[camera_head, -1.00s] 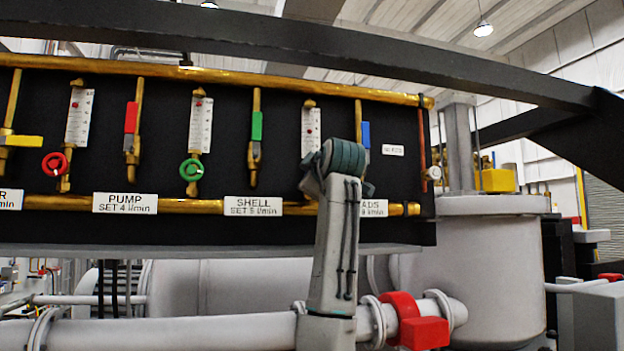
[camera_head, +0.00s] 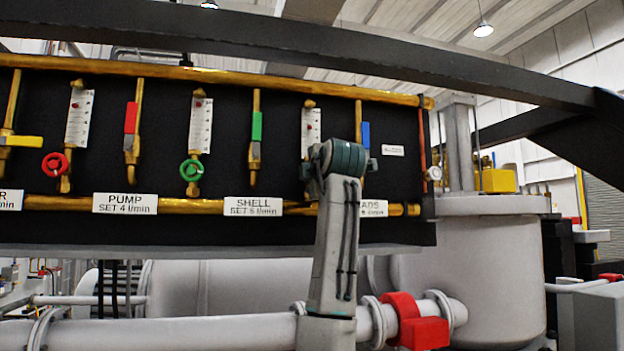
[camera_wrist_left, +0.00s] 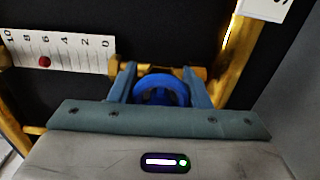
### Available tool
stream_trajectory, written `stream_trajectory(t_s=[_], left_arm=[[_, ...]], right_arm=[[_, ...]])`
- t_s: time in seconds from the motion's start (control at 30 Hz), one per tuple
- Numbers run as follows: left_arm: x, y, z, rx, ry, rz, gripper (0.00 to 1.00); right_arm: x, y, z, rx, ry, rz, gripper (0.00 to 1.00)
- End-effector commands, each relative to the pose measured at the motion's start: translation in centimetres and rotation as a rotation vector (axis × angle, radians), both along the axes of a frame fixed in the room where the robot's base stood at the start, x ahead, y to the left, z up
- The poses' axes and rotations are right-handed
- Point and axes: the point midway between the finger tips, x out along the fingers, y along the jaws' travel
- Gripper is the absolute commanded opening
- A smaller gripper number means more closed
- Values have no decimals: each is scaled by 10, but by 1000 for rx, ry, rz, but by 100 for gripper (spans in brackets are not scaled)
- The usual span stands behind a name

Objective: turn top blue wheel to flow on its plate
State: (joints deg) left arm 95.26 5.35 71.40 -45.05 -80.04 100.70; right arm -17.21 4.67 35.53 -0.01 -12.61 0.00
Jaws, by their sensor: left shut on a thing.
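The blue wheel (camera_wrist_left: 162,90) sits between the two fingers of my left gripper (camera_wrist_left: 160,88) in the left wrist view, and the gripper is shut on it. In the head view my wrist and arm hide the wheel and fingers. Beside the wheel is a white flow scale (camera_wrist_left: 75,52), also seen in the head view (camera_head: 311,125). Its red ball (camera_wrist_left: 44,62) stands near the 6 mark. The plate (camera_head: 373,208) below reads "...ADS", with its set number partly covered by my arm. My right gripper is not in view.
Left of my arm are a green wheel (camera_head: 191,170) and a red wheel (camera_head: 55,165) with their own scales. A blue-handled valve (camera_head: 365,135) is close to the right of my wrist. A dark beam (camera_head: 330,55) crosses above, and a white pipe (camera_head: 200,332) runs below.

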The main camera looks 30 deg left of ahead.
Motion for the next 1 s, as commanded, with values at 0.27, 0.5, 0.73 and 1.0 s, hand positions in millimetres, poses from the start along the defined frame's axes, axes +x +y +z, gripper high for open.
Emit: stream_trajectory(t_s=[0.27,0.5,0.73,1.0], left_arm=[[1,0,-3,-8,-1,1,20],[1,0,-3,-8,0,1,59],[1,0,-2,-5,-3,0,65],[0,1,0,-5,-5,0,65]], right_arm=[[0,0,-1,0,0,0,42],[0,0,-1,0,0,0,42],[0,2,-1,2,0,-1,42],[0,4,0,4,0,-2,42]])
